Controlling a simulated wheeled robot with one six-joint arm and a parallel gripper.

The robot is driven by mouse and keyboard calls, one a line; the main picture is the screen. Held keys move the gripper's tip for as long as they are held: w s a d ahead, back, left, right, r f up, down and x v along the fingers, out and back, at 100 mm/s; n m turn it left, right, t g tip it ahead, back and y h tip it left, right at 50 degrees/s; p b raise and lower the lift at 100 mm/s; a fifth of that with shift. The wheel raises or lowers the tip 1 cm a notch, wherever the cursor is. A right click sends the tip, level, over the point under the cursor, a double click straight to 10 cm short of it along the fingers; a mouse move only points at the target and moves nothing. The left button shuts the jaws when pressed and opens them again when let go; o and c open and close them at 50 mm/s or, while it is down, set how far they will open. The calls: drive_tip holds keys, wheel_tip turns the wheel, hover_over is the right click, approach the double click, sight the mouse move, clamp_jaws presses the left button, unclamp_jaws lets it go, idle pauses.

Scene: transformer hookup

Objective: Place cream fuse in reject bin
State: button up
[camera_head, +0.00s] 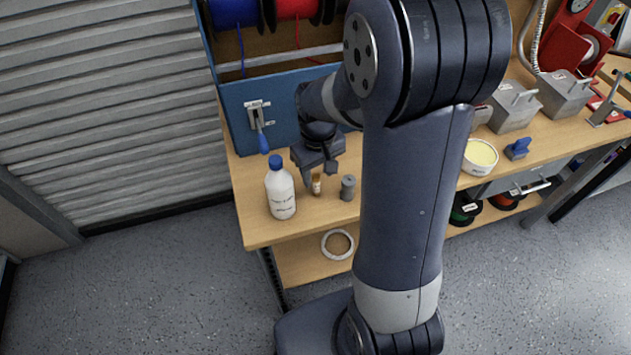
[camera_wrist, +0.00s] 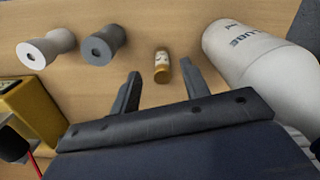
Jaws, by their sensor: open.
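The cream fuse (camera_head: 316,184) is a small cream cylinder with gold-brown ends. It stands on the wooden bench near the front left corner, and it also shows in the wrist view (camera_wrist: 162,66). My gripper (camera_head: 319,174) is open just above and around the fuse. In the wrist view one finger is on each side of it, with a gap on both sides, and the fuse appears untouched. I cannot make out a reject bin in either view; my arm hides part of the bench.
A white bottle (camera_head: 281,190) with a blue cap stands close left of the gripper. A grey spool-shaped part (camera_head: 348,188) stands to the right; a white one (camera_wrist: 45,48) shows beside it in the wrist view. A tub (camera_head: 480,157) of yellow stuff and grey boxes (camera_head: 514,107) lie farther right.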

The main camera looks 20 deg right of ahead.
sight(317, 180)
drive_tip(key=shift+w+a+f, duration=0.1)
drive_tip(key=shift+a+f, duration=0.05)
drive_tip(key=shift+f, duration=2.75)
clamp_jaws()
